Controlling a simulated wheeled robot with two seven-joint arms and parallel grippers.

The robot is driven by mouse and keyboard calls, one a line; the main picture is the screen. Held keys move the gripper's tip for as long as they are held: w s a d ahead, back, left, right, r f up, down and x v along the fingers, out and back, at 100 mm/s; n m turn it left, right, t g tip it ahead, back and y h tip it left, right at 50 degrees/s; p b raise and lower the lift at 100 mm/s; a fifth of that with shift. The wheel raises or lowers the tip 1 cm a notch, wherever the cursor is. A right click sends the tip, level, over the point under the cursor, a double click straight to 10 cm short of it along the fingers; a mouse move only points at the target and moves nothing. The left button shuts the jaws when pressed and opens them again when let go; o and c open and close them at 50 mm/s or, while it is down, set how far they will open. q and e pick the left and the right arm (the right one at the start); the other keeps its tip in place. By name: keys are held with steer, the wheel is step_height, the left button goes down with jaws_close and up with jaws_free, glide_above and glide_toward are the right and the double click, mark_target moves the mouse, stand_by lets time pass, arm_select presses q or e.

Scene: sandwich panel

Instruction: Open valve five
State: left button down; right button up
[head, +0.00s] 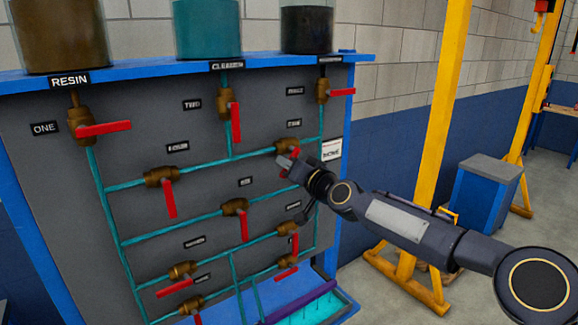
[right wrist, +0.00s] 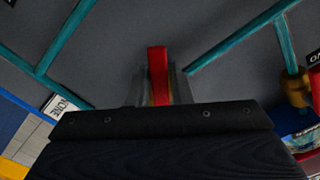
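Valve five (head: 284,145) is a brass body with a red handle at the right of the grey panel, below a small black label that is too blurred to read surely. My right gripper (head: 290,163) is at this valve and covers most of its handle. In the right wrist view the red handle (right wrist: 158,75) stands between the two grey fingers of my right gripper (right wrist: 160,92), which sit close along its sides and look shut on it. The handle's exact direction is partly hidden. My left gripper is not in view.
Other red-handled valves sit nearby: one above right (head: 323,90), one at upper middle (head: 228,104), one at centre (head: 235,207) and one below (head: 287,230). Teal pipes (head: 200,220) join them. A yellow post (head: 442,100) and blue cabinet (head: 484,195) stand to the right.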

steer(key=o, duration=0.3)
steer(key=shift+d, duration=0.1)
steer(key=shift+b+v, duration=1.85)
steer(key=shift+v, duration=2.05)
